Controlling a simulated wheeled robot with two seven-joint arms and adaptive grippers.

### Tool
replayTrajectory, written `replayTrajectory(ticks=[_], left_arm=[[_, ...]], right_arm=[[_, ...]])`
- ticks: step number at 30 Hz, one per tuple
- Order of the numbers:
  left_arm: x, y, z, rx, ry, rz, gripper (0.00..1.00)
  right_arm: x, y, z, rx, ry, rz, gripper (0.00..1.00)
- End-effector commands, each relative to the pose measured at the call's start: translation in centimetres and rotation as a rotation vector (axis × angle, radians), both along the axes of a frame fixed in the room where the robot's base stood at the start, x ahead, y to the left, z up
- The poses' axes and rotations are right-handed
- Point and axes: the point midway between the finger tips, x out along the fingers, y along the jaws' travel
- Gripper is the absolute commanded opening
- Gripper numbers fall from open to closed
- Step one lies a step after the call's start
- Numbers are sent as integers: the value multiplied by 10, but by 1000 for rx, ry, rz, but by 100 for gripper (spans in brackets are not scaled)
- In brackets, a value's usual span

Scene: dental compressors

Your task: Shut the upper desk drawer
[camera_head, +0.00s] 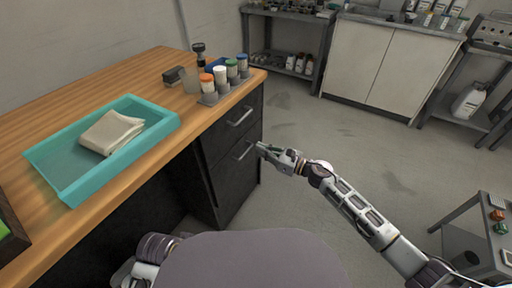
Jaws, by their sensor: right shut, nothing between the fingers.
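The wooden desk has a dark drawer cabinet under its right end. The upper desk drawer (225,126) has a dark front with a silver bar handle (240,117). Its front looks close to flush under the desktop; I cannot tell whether a small gap is left. The lower drawer (233,170) sits below it, with its own silver handle (244,151). My right gripper (260,147) is shut and empty, just right of the lower handle and below the upper drawer's front; I cannot tell if it touches anything. Of my left arm only links show at the bottom left; its gripper is out of view.
On the desktop (100,82) lie a teal tray (77,187) with a folded cloth (111,132), and a rack of capped bottles (220,92) near the right edge. The floor right of the desk is clear. A grey cart (470,210) stands at the lower right.

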Motion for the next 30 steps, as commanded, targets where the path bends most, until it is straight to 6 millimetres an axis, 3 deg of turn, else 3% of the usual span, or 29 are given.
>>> replayTrajectory(ticks=[7, 30], left_arm=[[-1, -1, -1, -2, 4, 2, 31], [-4, 0, -2, 1, 10, -1, 31]], right_arm=[[-6, -8, 0, 0, 0, 1, 0], [-6, -9, 0, 34, 50, 1, 0]])
